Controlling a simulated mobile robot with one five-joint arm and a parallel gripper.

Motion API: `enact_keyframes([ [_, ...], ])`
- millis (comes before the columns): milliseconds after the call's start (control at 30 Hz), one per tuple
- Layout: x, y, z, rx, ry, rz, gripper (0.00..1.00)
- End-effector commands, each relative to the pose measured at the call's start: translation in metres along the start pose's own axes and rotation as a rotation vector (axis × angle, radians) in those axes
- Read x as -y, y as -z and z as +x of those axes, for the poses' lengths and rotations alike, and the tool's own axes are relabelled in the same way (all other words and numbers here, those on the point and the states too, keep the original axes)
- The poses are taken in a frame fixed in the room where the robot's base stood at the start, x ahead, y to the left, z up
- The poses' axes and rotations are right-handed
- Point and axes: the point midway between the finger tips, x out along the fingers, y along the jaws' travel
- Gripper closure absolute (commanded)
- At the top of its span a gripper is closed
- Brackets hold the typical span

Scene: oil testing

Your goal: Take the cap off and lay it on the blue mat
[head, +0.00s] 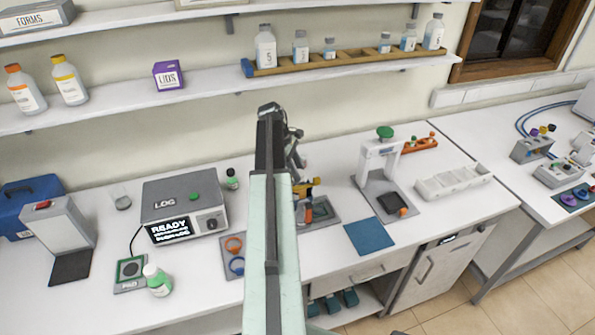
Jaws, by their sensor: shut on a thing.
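The blue mat (370,236) lies flat on the bench, right of my arm, with nothing on it. My gripper (308,192) is at the far end of my arm, over or at a dark grey tray (325,210). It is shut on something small. My arm hides part of this spot, and I cannot make out whether the held thing is the cap.
A small dark-capped bottle (232,179) is behind. A white stand (378,165) with a green knob rises behind the mat. A white rack (453,182) is further right.

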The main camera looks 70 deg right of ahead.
Motion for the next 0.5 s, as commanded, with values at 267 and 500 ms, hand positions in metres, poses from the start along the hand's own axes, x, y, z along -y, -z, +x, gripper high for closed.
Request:
enact_keyframes([
  [267,0.024,-0.013,-0.022,0.000,0.000,0.000,0.98],
  [500,0.091,-0.022,-0.025,-0.001,-0.001,-0.001,0.98],
])
